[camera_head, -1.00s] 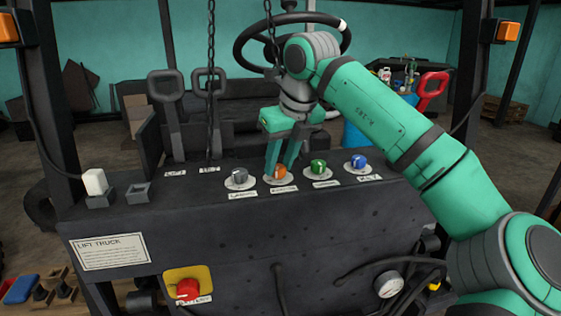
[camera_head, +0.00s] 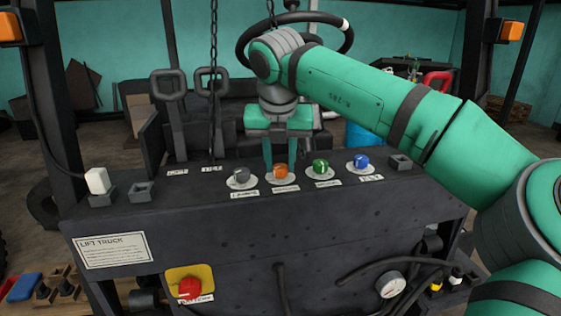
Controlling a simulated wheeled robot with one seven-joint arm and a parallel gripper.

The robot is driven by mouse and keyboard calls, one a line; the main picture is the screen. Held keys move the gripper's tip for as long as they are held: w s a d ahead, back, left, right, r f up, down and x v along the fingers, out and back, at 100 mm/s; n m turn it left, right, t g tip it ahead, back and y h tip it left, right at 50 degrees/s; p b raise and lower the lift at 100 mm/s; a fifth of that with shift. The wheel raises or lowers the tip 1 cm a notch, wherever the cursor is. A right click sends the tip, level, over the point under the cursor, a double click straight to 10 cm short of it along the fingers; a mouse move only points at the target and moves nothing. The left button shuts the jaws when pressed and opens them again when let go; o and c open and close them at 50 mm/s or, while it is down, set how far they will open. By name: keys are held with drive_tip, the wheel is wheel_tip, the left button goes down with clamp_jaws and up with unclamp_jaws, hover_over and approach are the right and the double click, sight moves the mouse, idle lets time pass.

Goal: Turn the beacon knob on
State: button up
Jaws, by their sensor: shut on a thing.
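An orange knob (camera_head: 281,172) sits on a pale round plate on top of the dark console (camera_head: 330,225). It is second from the left in a row of knobs. Its label (camera_head: 286,189) is too small to read surely, so I cannot confirm from the lettering that it is the beacon knob. My gripper (camera_head: 281,164) points down from above with one finger at each side of this knob, shut on it. The rear of the knob and the exact finger contact are partly hidden.
A grey knob (camera_head: 241,175) stands to the left; green (camera_head: 320,167) and blue (camera_head: 361,161) knobs stand to the right. A steering wheel (camera_head: 340,38) is behind my wrist. A chain (camera_head: 213,80) hangs at the left. A red knob (camera_head: 189,288) is on the front face.

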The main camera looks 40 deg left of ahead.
idle(0.4)
drive_tip(key=o, duration=1)
drive_tip(key=shift+o, duration=0.2)
drive_tip(key=shift+r, duration=0.1)
